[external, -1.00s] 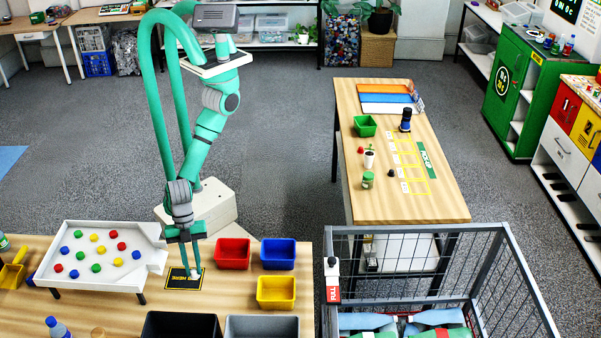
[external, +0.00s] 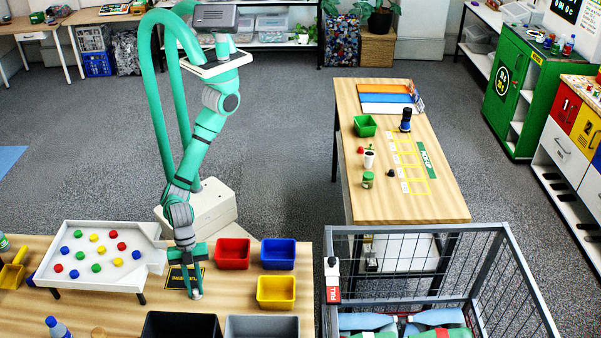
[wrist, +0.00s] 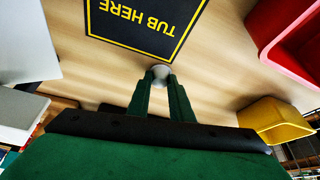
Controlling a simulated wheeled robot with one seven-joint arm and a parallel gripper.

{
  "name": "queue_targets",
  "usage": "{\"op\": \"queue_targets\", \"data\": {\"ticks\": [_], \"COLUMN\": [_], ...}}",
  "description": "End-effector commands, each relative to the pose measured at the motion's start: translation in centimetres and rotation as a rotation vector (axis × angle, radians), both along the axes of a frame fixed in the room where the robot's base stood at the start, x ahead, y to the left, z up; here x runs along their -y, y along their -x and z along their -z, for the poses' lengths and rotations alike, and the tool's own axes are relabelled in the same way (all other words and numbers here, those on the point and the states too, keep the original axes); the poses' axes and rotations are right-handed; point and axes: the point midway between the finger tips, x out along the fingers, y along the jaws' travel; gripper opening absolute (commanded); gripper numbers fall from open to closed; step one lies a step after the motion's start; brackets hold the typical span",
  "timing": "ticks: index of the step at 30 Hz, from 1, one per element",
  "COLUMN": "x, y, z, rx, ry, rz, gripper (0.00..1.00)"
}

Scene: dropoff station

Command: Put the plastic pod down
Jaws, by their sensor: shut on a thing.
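My gripper (external: 195,290) points down over the near wooden table (external: 226,290), just past the front edge of the black mat with yellow lettering (external: 176,280). Its two green fingers (wrist: 160,88) are shut on the plastic pod (wrist: 160,72), a small pale grey round thing at the fingertips. In the wrist view the pod is beside the yellow-bordered edge of the "TUB HERE" mat (wrist: 130,42), over bare wood. In the external view the pod (external: 196,296) is a small pale spot. I cannot tell whether it touches the table.
A red tub (external: 233,254), a blue tub (external: 278,254) and a yellow tub (external: 276,292) stand to the right. A white tray with coloured caps (external: 75,270) stands at left. A black bin (external: 181,325) and a grey bin (external: 262,327) are at the front.

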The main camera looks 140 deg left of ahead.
Motion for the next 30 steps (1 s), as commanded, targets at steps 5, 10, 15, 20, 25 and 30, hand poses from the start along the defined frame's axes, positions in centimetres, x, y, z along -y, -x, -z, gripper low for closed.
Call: {"op": "queue_targets", "data": {"ticks": [5,10,15,20,25,30], "x": [0.0,0.0,0.0,-0.1,-0.7,-1.6], "y": [0.0,0.0,0.0,0.1,1.0,2.3], "z": [0.3,0.3,0.2,-0.6,-3.1,-6.4], "rx": [0.000,0.000,0.000,0.001,0.003,0.003], "ry": [-0.001,-0.001,0.000,0.001,0.002,0.001], "rz": [0.000,0.000,0.000,-0.001,-0.001,-0.002], "gripper": [0.24,0.38,0.38,0.38,0.38,0.38]}}
